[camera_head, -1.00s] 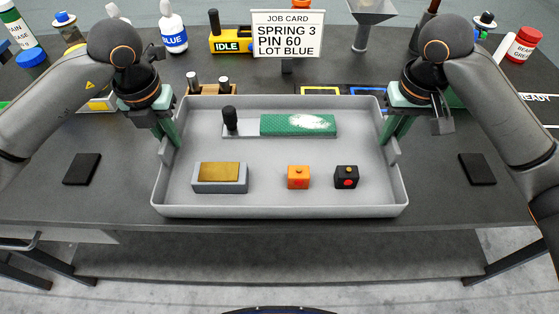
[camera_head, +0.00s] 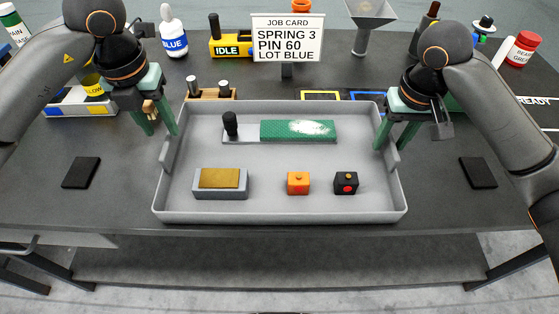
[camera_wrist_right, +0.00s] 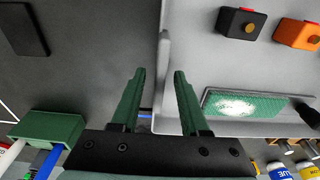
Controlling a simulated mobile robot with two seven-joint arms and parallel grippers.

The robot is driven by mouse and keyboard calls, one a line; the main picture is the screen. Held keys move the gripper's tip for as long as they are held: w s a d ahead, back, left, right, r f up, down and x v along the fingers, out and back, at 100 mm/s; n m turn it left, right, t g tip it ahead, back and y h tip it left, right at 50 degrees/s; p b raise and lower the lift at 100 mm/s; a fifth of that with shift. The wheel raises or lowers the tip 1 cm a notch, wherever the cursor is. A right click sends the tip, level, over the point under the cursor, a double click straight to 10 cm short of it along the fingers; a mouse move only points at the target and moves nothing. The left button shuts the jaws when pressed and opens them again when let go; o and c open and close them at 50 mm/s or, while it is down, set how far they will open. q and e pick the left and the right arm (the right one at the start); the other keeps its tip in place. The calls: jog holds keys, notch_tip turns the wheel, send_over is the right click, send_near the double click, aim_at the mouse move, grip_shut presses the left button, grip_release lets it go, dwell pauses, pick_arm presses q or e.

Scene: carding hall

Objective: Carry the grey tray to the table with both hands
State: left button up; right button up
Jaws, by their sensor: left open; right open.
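The grey tray (camera_head: 280,213) rests on the dark table (camera_head: 110,208). It holds a green card strip with a white patch (camera_head: 300,130), a brass-topped grey block (camera_head: 220,183), an orange block (camera_head: 298,183) and a black block (camera_head: 346,183). My left gripper (camera_head: 160,132) is open at the tray's left wall, its fingers raised near the rim. My right gripper (camera_head: 391,146) is open at the right wall. In the right wrist view its spread fingers (camera_wrist_right: 158,80) line up on either side of the tray wall (camera_wrist_right: 163,50); contact is unclear.
Flat black pads lie left (camera_head: 81,172) and right (camera_head: 478,172) of the tray. Behind it stand the job card (camera_head: 287,38), a blue-labelled bottle (camera_head: 172,32), a wooden peg holder (camera_head: 208,93) and a funnel (camera_head: 371,22). The table's front strip is bare.

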pick_arm(q)
notch_tip(320, 180, up, 6)
jog(key=shift+s+r, duration=0.2)
jog(key=shift+s, duration=0.15)
pick_arm(e)
notch_tip(320, 180, up, 12)
jog(key=s, duration=0.1)
jog(key=shift+s, duration=0.25)
pick_arm(q)
jog(key=shift+r, duration=0.1)
dwell(0.5)
